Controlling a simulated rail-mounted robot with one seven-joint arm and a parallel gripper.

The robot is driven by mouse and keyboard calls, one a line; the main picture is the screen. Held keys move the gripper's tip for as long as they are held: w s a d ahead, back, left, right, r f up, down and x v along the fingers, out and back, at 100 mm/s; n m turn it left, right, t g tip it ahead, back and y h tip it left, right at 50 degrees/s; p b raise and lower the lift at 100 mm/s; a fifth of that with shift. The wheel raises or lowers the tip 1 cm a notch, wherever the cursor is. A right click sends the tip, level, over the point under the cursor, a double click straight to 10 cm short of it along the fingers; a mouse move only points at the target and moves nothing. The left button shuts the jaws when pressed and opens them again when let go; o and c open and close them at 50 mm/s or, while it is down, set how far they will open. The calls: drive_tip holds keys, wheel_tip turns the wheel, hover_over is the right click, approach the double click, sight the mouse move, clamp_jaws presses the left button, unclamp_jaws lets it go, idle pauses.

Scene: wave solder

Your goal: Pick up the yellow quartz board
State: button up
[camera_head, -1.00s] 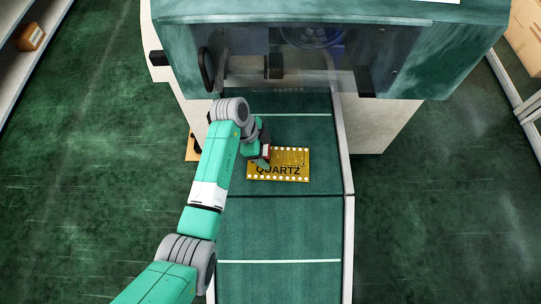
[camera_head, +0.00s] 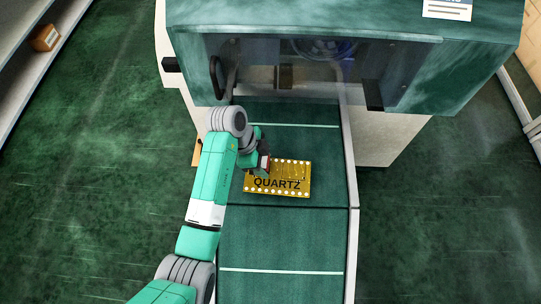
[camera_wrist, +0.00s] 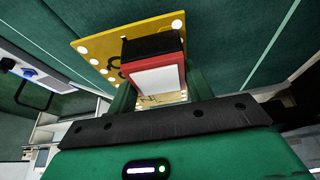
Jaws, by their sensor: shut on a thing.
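The yellow quartz board (camera_head: 262,190), with black QUARTZ lettering and white dots along its edges, is over the green conveyor in the head view. It also shows in the wrist view (camera_wrist: 98,48), beyond the fingers. A red and black block with a white face (camera_wrist: 155,78) stands on the board between my fingers. My gripper (camera_head: 262,165) is shut on this block at the board's upper left part and holds the board by it. The arm covers part of the board's left side. Whether there is a gap under the board is hard to see.
The green conveyor (camera_head: 280,240) runs into the solder machine (camera_head: 400,75) behind the board, with a clear window above the belt. A pale rail (camera_head: 352,235) edges the conveyor on the right. The near belt is clear. A shelf with a brown box (camera_head: 45,38) stands far left.

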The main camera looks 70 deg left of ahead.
drive_tip(key=s+d, duration=0.2)
drive_tip(key=s, duration=0.1)
drive_tip(key=s+d+r, duration=0.1)
drive_tip(key=s+d, duration=0.1)
drive_tip(key=s, duration=0.2)
drive_tip(key=s+d, duration=0.2)
drive_tip(key=s, duration=0.2)
drive_tip(key=shift+r, duration=0.15)
